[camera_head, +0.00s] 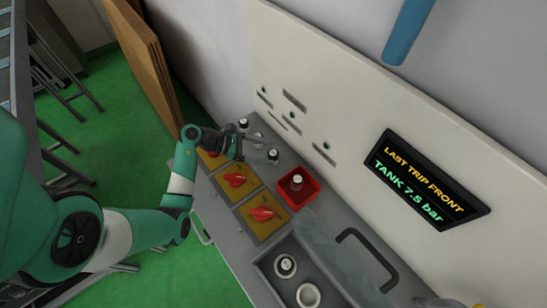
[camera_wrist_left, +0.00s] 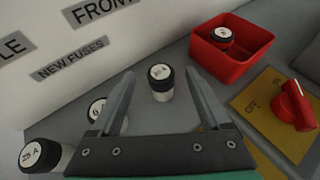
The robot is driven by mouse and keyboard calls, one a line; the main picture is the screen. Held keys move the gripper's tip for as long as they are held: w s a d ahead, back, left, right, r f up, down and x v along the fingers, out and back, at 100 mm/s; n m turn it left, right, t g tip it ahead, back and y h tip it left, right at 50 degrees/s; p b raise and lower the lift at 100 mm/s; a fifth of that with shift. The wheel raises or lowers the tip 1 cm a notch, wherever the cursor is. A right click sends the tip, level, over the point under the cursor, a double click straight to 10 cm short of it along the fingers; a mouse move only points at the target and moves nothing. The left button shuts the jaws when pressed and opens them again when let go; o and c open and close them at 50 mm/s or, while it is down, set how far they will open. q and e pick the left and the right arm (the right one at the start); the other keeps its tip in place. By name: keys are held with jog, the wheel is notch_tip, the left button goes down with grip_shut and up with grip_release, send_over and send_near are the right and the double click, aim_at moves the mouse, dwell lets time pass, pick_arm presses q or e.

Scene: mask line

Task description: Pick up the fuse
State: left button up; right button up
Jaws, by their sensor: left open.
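Several fuses, white cylinders with black-rimmed caps, stand on the grey panel. In the left wrist view one fuse (camera_wrist_left: 160,84) stands upright in line with the gap between my fingers, apart from both. A second fuse (camera_wrist_left: 96,110) is partly hidden behind the left finger, and a third fuse (camera_wrist_left: 40,155) marked 25 A is at lower left. Another fuse (camera_wrist_left: 222,38) is in the red bin (camera_wrist_left: 240,68). My left gripper (camera_head: 262,145) is open and empty, low over the panel among the fuses (camera_head: 273,155) (camera_head: 244,125). My right gripper is not in view.
Yellow plates with red rotary knobs (camera_head: 235,180) line the near side of the panel. The red bin (camera_head: 285,188) stands right of my gripper. A wall with slots and a display (camera_head: 425,180) rises behind. A dark handle (camera_head: 368,255) and round sockets (camera_head: 285,266) are lower right.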

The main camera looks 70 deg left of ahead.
aim_at(281, 161)
pick_arm(q)
jog(key=shift+w+d+f, duration=0.1)
jog(key=shift+w+f, duration=0.1)
jog(key=shift+w, duration=0.25)
jog(key=b+x, duration=0.1)
jog(key=x, duration=0.3)
jog(key=shift+w+d+f+b, duration=0.15)
jog(key=shift+f+b, duration=0.15)
jog(key=shift+b, duration=0.05)
jog(key=shift+w+f, duration=0.1)
jog(key=shift+w, duration=0.2)
grip_shut()
